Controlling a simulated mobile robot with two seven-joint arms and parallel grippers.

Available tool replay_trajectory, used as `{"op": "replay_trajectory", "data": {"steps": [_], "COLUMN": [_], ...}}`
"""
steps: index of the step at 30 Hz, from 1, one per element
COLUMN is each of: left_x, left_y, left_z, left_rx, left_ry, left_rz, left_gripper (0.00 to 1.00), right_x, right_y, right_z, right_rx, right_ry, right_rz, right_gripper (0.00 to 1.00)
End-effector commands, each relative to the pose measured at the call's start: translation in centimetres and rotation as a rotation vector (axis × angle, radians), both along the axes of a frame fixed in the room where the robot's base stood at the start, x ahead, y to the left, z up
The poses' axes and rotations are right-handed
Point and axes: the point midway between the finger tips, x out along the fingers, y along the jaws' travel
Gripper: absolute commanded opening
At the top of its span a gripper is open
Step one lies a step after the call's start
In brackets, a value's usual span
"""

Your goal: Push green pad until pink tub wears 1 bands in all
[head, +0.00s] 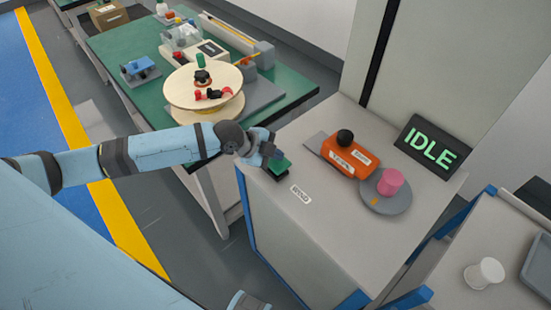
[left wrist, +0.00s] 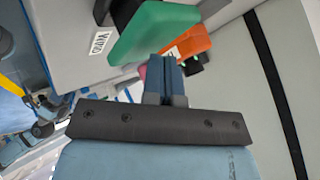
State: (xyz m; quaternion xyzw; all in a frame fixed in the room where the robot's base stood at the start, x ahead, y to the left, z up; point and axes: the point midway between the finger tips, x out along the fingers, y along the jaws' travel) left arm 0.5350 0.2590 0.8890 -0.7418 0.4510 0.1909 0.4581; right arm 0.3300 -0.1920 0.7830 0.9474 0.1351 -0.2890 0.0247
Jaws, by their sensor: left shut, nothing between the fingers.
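The green pad (head: 281,164) sits on a black base at the near left corner of the grey cabinet top, beside a label reading WIND. It also shows large in the left wrist view (left wrist: 152,32). The pink tub (head: 390,181) stands upright on a grey round plate (head: 384,199); I can make out no band on it. My left gripper (head: 266,152) is shut and empty, right at the pad's far left side. Its fingertips (left wrist: 166,62) appear just beside the pad; I cannot tell if they touch it.
An orange unit (head: 343,158) with a black knob stands left of the tub. A screen (head: 428,147) reads IDLE behind. A green-topped table (head: 133,47) with a wooden reel (head: 204,90) lies beyond my left arm. A white spool (head: 485,273) is on the right bench.

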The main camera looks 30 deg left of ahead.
Motion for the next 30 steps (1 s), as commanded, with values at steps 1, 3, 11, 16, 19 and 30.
{"op": "replay_trajectory", "data": {"steps": [1,3,11,16,19,30], "left_x": [0.0,0.0,0.0,0.0,0.0,0.0], "left_y": [0.0,0.0,0.0,0.0,0.0,0.0], "left_z": [-0.1,-0.2,-0.5,-0.7,-0.9,-1.3], "left_rx": [0.0,0.0,0.0,0.0,0.0,0.001], "left_ry": [0.0,0.0,0.0,0.0,0.001,0.001], "left_rz": [0.0,0.0,0.0,0.0,-0.001,0.0], "left_gripper": [0.0,0.0,0.0,0.0,0.0,0.0], "right_x": [0.0,0.0,0.0,0.0,0.0,0.0], "right_y": [0.0,0.0,0.0,0.0,0.0,0.0], "right_z": [0.0,-0.1,-0.2,-0.3,-0.3,-0.5], "right_rx": [0.0,0.0,0.0,0.0,0.0,0.0], "right_ry": [0.0,0.0,0.0,0.0,0.0,0.0], "right_rz": [0.0,0.0,0.0,0.0,0.0,0.0], "right_gripper": [0.43,0.43,0.43,0.43,0.43,0.43]}}
